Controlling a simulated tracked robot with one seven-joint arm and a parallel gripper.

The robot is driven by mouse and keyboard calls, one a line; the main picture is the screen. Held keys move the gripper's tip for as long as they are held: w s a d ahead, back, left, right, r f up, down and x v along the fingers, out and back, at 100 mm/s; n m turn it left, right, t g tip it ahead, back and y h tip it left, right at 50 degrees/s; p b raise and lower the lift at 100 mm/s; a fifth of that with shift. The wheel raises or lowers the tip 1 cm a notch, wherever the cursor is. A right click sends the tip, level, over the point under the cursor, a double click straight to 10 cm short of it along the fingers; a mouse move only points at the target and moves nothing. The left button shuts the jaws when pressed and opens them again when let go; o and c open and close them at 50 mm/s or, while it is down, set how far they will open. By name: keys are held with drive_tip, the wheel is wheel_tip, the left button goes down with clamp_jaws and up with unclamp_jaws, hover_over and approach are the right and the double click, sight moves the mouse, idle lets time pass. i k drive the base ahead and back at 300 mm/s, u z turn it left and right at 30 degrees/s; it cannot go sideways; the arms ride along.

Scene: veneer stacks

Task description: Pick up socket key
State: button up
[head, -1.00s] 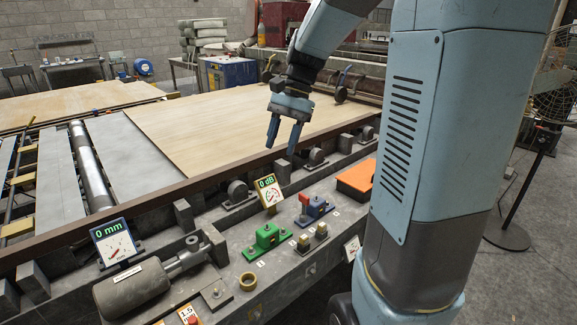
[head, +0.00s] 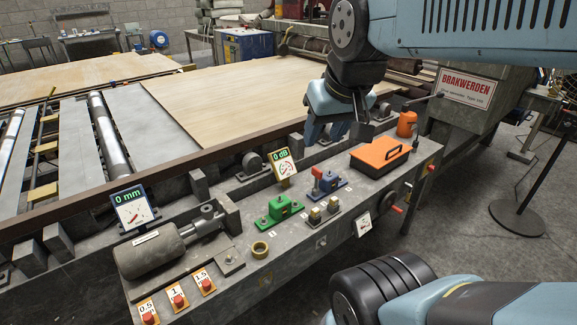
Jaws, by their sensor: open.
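I cannot pick out the socket key for certain. A small red-topped piece (head: 317,173) stands upright by a blue block (head: 329,183) on the machine's front ledge; I cannot tell whether it is the key. A green block (head: 281,208) is bolted left of it. My gripper (head: 326,132) is open, with its fingers pointing down, above and behind the blue block and left of an orange case (head: 380,153). Nothing shows between the fingers. My arm covers part of the area behind the gripper.
An orange container (head: 406,124) stands at right. Veneer sheets (head: 225,110) lie behind the rail.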

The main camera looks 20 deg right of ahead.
sight(316, 172)
drive_tip(key=u, duration=1.1)
drive_tip(key=k, duration=1)
drive_tip(key=z, duration=1.1)
drive_tip(key=i, duration=1)
